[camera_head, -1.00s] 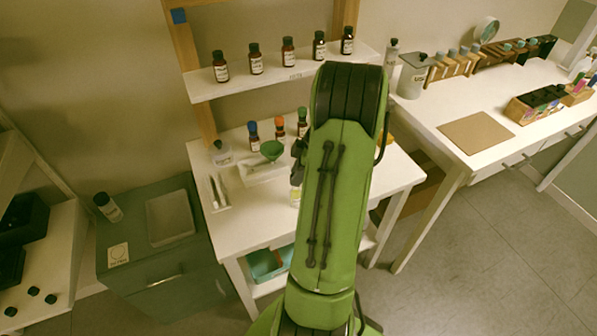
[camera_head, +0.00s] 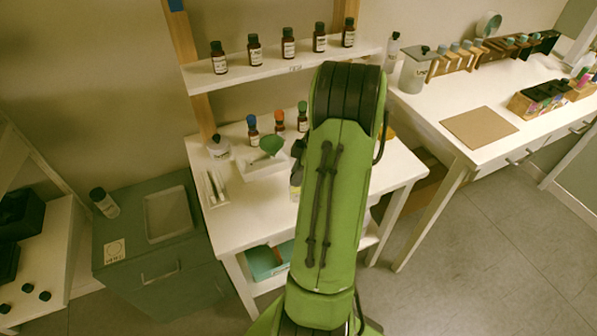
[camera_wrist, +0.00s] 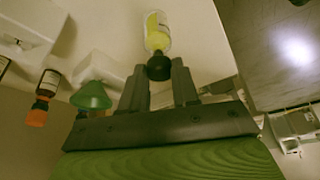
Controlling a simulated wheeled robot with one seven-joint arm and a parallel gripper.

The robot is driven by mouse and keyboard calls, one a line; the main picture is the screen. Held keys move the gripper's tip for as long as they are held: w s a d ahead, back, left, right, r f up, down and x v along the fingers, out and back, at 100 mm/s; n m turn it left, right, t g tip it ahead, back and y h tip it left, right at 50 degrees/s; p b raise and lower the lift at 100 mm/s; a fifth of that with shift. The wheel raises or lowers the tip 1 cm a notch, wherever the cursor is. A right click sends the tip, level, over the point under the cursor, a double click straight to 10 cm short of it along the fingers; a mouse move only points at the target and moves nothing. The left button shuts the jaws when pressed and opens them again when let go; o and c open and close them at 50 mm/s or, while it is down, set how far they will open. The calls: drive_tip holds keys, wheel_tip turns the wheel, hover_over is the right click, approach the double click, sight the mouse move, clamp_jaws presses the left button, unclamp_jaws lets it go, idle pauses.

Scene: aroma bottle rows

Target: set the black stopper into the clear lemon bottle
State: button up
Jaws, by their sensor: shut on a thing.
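The black stopper (camera_wrist: 158,67) is between the fingertips of my gripper (camera_wrist: 160,72) in the wrist view; my gripper is shut on it. The clear lemon bottle (camera_wrist: 157,32), with a yellow label, stands on the white table just beyond the stopper. Stopper and bottle neck line up and overlap in this view. I cannot tell whether the stopper is inside the neck or just above it. In the head view my green arm hides most of the gripper and bottle.
A green funnel (camera_head: 272,145) in a white holder, a slim tray (camera_head: 214,188) and several brown bottles stand on the table's left and back. Brown bottles line the shelf (camera_head: 240,76) above. A side table (camera_head: 440,120) with a brown mat stands at right.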

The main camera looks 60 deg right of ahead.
drive_tip(key=shift+f, duration=0.15)
drive_tip(key=o, duration=1.1)
drive_tip(key=p+v, duration=0.5)
drive_tip(key=v, duration=1)
drive_tip(key=shift+s+r, duration=0.2)
drive_tip(key=shift+r, duration=0.15)
